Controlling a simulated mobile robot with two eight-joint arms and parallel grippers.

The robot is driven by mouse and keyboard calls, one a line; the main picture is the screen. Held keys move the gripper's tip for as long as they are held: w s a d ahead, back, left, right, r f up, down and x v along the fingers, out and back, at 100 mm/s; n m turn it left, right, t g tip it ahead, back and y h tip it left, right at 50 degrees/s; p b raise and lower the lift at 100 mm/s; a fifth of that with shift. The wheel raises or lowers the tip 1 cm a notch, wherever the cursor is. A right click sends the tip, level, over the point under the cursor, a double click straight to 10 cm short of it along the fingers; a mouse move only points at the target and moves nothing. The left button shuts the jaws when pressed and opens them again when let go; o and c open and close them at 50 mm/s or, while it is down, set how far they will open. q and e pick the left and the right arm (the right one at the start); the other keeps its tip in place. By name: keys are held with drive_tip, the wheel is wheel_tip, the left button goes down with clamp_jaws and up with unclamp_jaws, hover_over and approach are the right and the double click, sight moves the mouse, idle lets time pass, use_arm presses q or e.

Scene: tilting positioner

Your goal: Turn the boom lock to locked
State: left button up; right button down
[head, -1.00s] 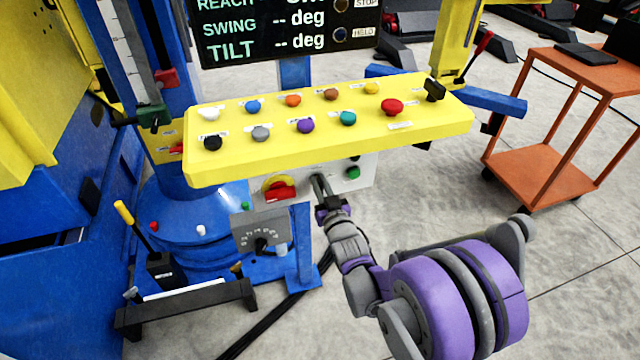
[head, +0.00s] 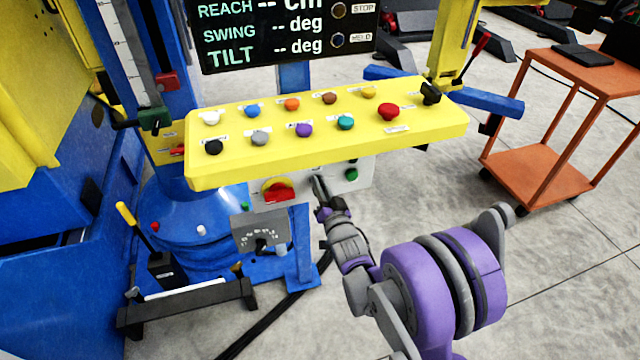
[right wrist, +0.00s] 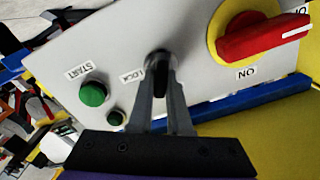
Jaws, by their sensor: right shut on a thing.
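The boom lock (right wrist: 160,88) is a small dark knob on the pale control box, beside a label that appears to read LOCK. In the right wrist view my right gripper (right wrist: 161,72) is shut on it, with a grey finger on each side. The fingers hide much of the knob, so I cannot tell its exact setting. In the head view my right gripper (head: 319,187) reaches the box front just under the yellow panel, and the knob is hidden there. My left gripper is not in view.
A red rotary switch (right wrist: 262,38) on a yellow disc and a green START button (right wrist: 93,94) flank the lock. The yellow button panel (head: 350,150) overhangs the box (head: 365,182). A grey dial box (head: 262,232) stands lower left. An orange cart (head: 545,170) stands right.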

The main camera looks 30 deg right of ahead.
drive_tip(key=m, duration=0.3)
drive_tip(key=m+p, duration=0.1)
drive_tip(key=m, duration=0.2)
drive_tip(key=shift+d+f, duration=0.2)
drive_tip(key=m, duration=0.6)
drive_tip(key=shift+f+p, duration=0.3)
drive_tip(key=shift+p, duration=0.05)
drive_tip(key=c, duration=0.9)
unclamp_jaws()
drive_tip(key=shift+o, duration=0.2)
drive_tip(key=shift+s, duration=0.15)
drive_tip(key=v, duration=1)
drive_tip(key=shift+s, duration=0.35)
